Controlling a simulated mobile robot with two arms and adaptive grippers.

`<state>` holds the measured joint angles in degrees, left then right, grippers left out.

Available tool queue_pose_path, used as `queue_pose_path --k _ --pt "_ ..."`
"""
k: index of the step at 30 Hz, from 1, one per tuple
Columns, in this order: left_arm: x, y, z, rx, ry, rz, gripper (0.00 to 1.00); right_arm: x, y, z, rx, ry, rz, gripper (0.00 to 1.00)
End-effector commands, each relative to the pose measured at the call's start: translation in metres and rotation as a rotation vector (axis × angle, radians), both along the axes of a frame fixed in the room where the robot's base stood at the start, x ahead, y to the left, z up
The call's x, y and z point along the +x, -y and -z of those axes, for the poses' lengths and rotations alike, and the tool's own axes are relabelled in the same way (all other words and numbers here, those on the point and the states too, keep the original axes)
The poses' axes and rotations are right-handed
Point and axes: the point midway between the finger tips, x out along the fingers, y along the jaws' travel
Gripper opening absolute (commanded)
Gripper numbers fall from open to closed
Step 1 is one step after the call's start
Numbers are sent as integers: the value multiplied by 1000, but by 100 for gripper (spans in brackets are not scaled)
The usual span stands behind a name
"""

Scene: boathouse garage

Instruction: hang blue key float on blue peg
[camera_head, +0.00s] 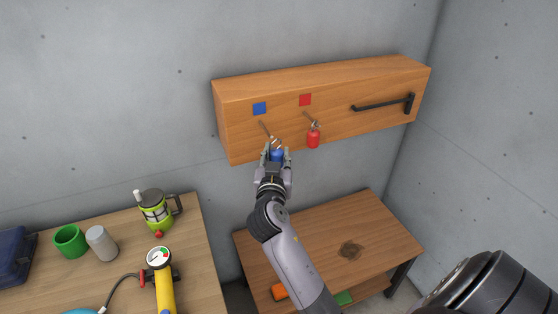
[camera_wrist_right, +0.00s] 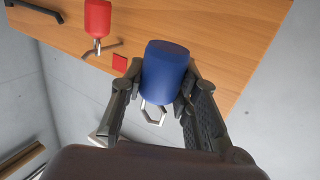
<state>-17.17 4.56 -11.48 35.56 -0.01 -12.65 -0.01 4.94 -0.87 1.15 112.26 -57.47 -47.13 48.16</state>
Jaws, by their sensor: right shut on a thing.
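My right gripper (camera_head: 274,160) is shut on the blue key float (camera_head: 277,154), just in front of the wooden wall cabinet (camera_head: 355,100). In the right wrist view the float (camera_wrist_right: 165,72) sits between the fingers of the gripper (camera_wrist_right: 160,92), with its metal ring (camera_wrist_right: 153,115) showing. A thin metal peg (camera_head: 265,129) stands out below the blue square (camera_head: 260,108), close to the float's ring. I cannot tell whether the ring is around that peg. My left gripper is not in view.
A red key float (camera_head: 313,138) hangs on the peg below the red square (camera_head: 305,99), just right of my gripper. A black handle (camera_head: 385,104) is on the cabinet's right. A wooden table (camera_head: 380,230) stands below.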

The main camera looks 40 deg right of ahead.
Motion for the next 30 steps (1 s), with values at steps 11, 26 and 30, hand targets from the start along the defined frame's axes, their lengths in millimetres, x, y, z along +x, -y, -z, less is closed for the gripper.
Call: queue_pose_path --k 11,26,30 --pt "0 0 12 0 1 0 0 23 5 3 0 2 -1 0" --pt "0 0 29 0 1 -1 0 51 12 8 2 1 -1 0" --pt "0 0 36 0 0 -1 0 57 13 12 2 1 -1 0"
